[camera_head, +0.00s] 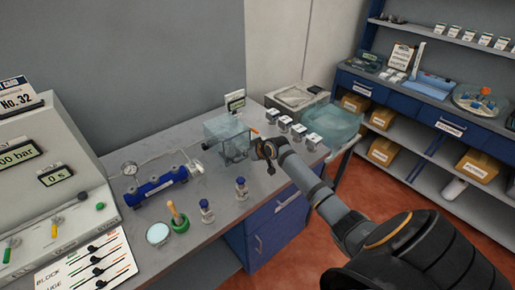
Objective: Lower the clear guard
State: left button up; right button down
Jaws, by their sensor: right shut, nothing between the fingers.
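The clear guard (222,130) looks like a see-through boxy cover on the grey bench, behind and left of my right gripper. Whether it is raised or down is hard to tell at this size. My right gripper (267,158) is shut and empty, just right of the guard's front. I cannot tell if it touches the guard. What is inside the guard is blurred. My left gripper is not in view.
Several small white-topped items (299,132) stand right of the guard, with a clear bin (335,125) beyond. A control console (50,170) fills the left.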

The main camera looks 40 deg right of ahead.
pick_arm(q)
jog(key=b, duration=0.2)
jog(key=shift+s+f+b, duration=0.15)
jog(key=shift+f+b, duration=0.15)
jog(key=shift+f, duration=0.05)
pick_arm(e)
jog(key=v, duration=1)
jog(key=shift+s, duration=0.6)
jog(key=shift+f, duration=0.1)
